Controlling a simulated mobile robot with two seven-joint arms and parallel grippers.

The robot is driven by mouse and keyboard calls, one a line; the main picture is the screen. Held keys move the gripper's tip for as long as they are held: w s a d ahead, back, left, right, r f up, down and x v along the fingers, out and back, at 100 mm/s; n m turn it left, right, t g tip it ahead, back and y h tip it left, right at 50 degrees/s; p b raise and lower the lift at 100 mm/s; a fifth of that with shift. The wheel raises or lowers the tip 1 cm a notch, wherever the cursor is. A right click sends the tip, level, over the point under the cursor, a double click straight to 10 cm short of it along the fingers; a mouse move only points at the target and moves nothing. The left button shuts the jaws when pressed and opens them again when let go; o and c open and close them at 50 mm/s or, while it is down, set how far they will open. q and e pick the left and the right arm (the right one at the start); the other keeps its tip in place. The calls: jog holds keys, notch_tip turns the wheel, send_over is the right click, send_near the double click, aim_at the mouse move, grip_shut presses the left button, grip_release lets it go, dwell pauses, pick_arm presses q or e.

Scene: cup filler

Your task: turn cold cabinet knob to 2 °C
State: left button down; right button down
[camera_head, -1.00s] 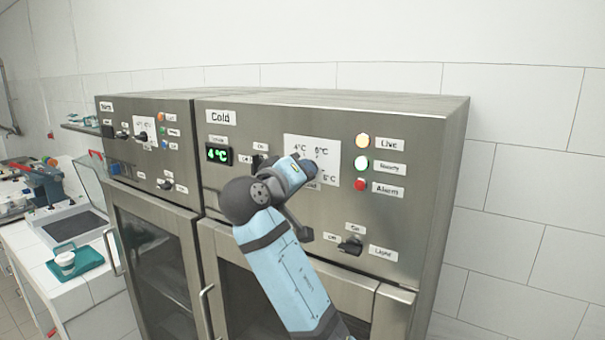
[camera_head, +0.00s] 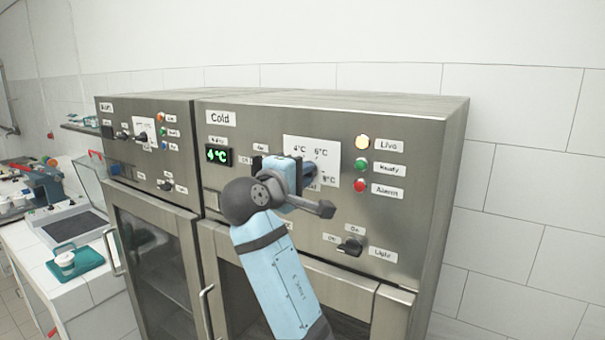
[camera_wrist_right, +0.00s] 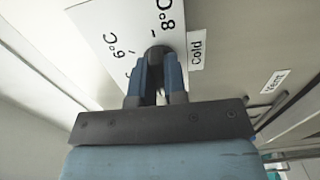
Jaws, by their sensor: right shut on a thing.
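The cold cabinet (camera_head: 420,200) has a white temperature card (camera_head: 330,148) on its front panel, with marks such as 4 °C, 6 °C and 8 °C. My right gripper (camera_head: 310,172) is at the card's middle and hides the knob in the head view. In the right wrist view the fingers (camera_wrist_right: 160,62) are shut on the dark cold cabinet knob (camera_wrist_right: 158,51), of which little shows. The card (camera_wrist_right: 110,30) with 8 °C and 6 °C lies behind it. The knob's pointer direction cannot be told. My left gripper is not in view.
Live (camera_head: 362,143), Ready (camera_head: 361,164) and Alarm (camera_head: 360,186) lamps are right of the card. A light switch (camera_head: 350,246) is below. A warm cabinet (camera_head: 150,180) stands at the left, beside a counter with a teal tray (camera_head: 88,262).

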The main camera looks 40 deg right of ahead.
dwell(0.6)
jog(key=c, duration=1.2)
grip_release()
jog(key=shift+o, duration=0.2)
jog(key=b+v, duration=0.4)
jog(key=v, duration=0.9)
jog(key=shift+a, duration=0.4)
jog(key=shift+s+f, duration=0.1)
jog(key=shift+s, duration=0.05)
